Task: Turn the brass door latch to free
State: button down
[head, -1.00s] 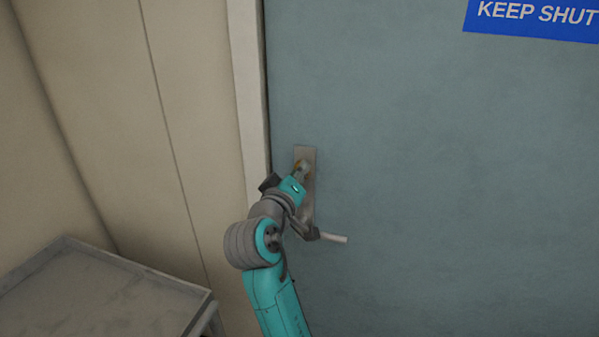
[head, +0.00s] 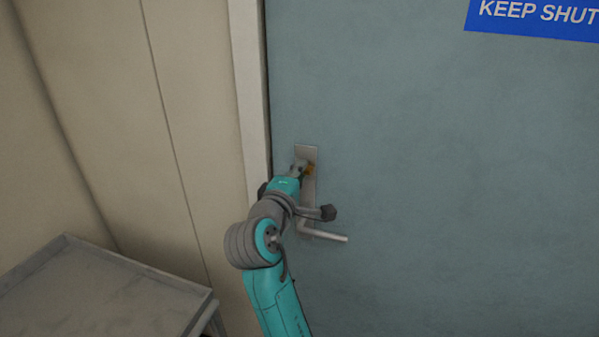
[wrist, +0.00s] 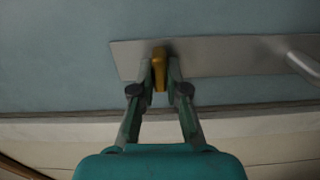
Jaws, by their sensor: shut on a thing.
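The brass door latch (wrist: 159,68) is a small golden thumb-turn on a metal door plate (wrist: 225,57). In the wrist view it stands between the two fingers of my gripper (wrist: 160,75), which is shut on it.
A lever handle (head: 325,236) sticks out to the right at the plate's lower end, just below my wrist. A pale door frame (head: 250,100) and beige wall are on the left. A grey table (head: 90,300) stands at lower left. A blue sign (head: 535,18) is at upper right.

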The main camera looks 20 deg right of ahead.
jog(key=shift+n, duration=0.3)
jog(key=c, duration=1.2)
grip_release()
jog(key=shift+s+a, duration=0.1)
jog(key=shift+a, duration=0.05)
jog(key=v, duration=1.1)
jog(key=shift+s+a, duration=0.2)
jog(key=shift+s, duration=0.1)
